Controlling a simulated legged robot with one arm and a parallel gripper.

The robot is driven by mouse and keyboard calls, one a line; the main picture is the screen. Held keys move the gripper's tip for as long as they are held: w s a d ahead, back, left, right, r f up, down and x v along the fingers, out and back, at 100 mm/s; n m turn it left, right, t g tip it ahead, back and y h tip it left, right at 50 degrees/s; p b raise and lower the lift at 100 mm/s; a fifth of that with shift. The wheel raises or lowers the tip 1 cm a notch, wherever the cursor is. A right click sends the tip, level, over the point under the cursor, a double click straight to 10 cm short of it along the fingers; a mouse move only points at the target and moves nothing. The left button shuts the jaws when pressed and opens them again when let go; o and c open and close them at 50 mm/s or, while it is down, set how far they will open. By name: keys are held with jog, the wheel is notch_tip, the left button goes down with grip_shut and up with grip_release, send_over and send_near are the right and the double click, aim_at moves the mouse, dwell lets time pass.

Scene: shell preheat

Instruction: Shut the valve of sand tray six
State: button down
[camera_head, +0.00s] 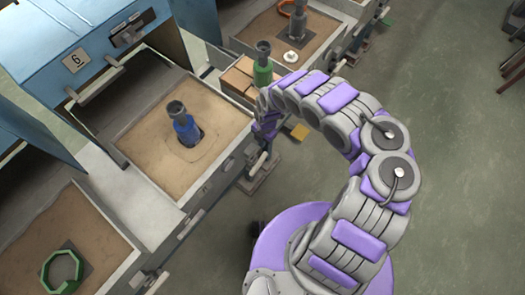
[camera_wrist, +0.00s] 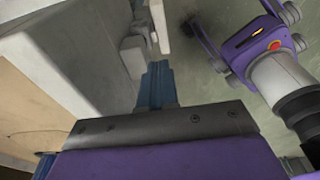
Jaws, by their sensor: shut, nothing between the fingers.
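Sand tray six (camera_head: 137,170) stands out below the blue cabinet front marked with a "6" plate (camera_head: 76,60). A blue fitting with a dark grey top (camera_head: 184,127) stands upright in its sand. A pale valve lever (camera_head: 257,164) shows low on the outer front side of the tray, and its exact setting is hard to read. My gripper (camera_head: 264,138) is just above this lever, beside the tray's outer wall, shut and empty. In the wrist view its blue fingers (camera_wrist: 157,84) point at a grey block and a pale bar (camera_wrist: 159,18). I cannot tell whether they touch.
Another pale lever (camera_head: 190,222) sits at the near end of the front. A neighbouring tray with a green ring (camera_head: 62,270) is at lower left. Open floor (camera_head: 460,170) lies right.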

jog(key=b, duration=0.7)
send_near(265, 154)
jog(key=s+a+f, duration=0.1)
jog(key=f, duration=0.1)
jog(key=s+f, duration=0.1)
jog(key=s+a+f, duration=0.1)
jog(key=f, duration=0.1)
jog(key=shift+a+f, duration=0.35)
jog(key=shift+w+d+f, duration=0.3)
jog(key=shift+f, duration=0.35)
jog(key=shift+w+d+f+p, duration=0.2)
jog(key=shift+w+p, duration=0.1)
jog(key=shift+p, duration=0.25)
jog(key=shift+w+d+f+p, duration=0.4)
jog(key=shift+w+d+f, duration=0.05)
jog(key=shift+w+f, duration=0.15)
